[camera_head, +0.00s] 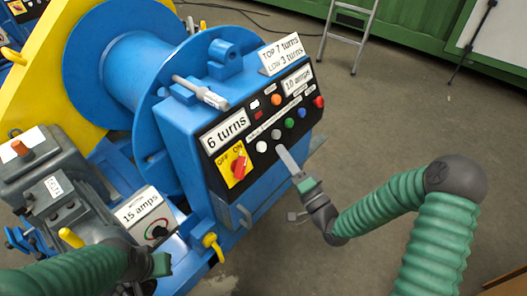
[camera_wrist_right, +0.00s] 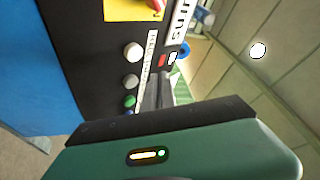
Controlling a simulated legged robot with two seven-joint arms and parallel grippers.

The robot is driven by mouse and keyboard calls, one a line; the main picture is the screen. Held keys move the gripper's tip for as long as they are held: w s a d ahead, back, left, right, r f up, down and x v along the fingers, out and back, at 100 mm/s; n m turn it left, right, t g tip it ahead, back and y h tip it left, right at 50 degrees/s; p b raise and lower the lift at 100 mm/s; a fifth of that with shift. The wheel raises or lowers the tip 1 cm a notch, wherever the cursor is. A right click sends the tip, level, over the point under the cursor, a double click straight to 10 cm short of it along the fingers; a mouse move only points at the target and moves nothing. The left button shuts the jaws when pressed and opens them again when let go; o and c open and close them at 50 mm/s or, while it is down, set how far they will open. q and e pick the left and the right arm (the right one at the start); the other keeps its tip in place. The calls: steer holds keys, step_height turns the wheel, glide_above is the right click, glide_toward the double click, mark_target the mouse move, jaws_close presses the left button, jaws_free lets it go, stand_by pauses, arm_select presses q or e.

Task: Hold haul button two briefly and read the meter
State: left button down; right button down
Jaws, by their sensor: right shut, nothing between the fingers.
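The black control panel (camera_head: 262,118) is on the front of a blue machine. Its row holds a white button (camera_head: 261,147), a grey button (camera_head: 275,134), a green button (camera_head: 289,123), a blue button (camera_head: 302,113) and a red one (camera_head: 319,101). Their small labels are unreadable. Displays read "6 turns" (camera_head: 226,131) and "10 amps" (camera_head: 298,82). My right gripper (camera_head: 281,151) is shut and empty, its tip just below the grey button; contact is unclear. The wrist view also shows the grey button (camera_wrist_right: 130,81). My left gripper (camera_head: 158,265) is low at left, its fingers unclear.
A red rotary switch (camera_head: 239,166) marked OFF and ON sits on a yellow plate. A "15 amps" sign (camera_head: 140,207) stands on the grey machine at left. A yellow-handled lever (camera_head: 211,240) juts out below the panel. Open floor lies to the right.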

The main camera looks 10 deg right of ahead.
mark_target(262, 147)
steer(key=shift+w+a+f+b, duration=0.25)
steer(key=shift+w+a+f, duration=0.15)
steer(key=shift+w+a, duration=0.2)
steer(key=shift+w+a+f+b, duration=0.2)
steer(key=shift+w+a+f, duration=0.25)
steer(key=shift+w, duration=0.25)
steer(key=shift+w+a, duration=0.1)
stand_by(1.0)
steer(key=shift+w+a, duration=0.15)
steer(key=shift+w, duration=0.05)
